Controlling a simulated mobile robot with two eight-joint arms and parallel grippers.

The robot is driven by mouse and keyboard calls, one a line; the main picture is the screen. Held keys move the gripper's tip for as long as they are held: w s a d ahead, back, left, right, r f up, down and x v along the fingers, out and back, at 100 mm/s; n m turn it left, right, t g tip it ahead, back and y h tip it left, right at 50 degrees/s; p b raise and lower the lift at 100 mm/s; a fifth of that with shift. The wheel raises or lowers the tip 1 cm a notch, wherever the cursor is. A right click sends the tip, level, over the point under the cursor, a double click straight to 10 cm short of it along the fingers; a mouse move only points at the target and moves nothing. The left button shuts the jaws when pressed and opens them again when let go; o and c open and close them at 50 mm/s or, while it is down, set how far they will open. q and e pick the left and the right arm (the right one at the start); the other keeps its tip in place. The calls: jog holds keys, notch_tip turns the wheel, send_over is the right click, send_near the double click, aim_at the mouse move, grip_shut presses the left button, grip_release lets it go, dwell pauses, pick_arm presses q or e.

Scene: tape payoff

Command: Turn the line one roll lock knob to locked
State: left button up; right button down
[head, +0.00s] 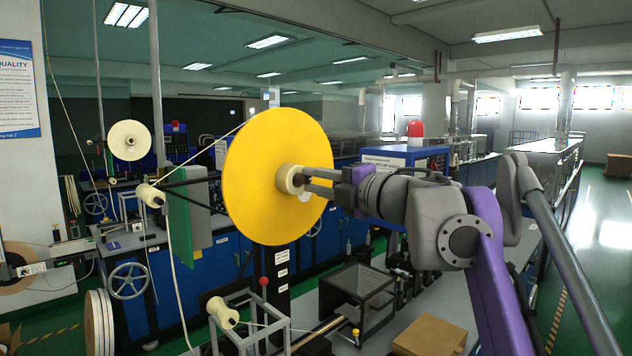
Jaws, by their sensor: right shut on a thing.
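A large yellow disc-shaped roll (262,150) stands upright in the middle of the head view, with a cream line running from its top to the left. A cream knob (288,180) sits at its centre on the near face. My right gripper (305,183) reaches in from the right, with its fingers at the knob and shut on it. The fingers hide part of the knob, and I cannot tell its locked or unlocked mark. My left gripper is not in view.
A cream guide roller (150,195) stands left of the disc beside a green plate (180,218). Below are a lower cream roller (222,312), an open dark metal frame (358,297) and a cardboard box (428,336). A blue cabinet with a red lamp (415,128) stands behind my arm.

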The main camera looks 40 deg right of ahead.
jog(key=c, duration=0.7)
grip_release()
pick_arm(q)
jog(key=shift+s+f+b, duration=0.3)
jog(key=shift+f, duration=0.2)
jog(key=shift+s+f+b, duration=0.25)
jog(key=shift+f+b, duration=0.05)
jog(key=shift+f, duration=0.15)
pick_arm(e)
jog(key=s, duration=1)
jog(key=shift+s+d, duration=0.4)
jog(key=shift+d, duration=0.05)
jog(key=shift+f, duration=0.1)
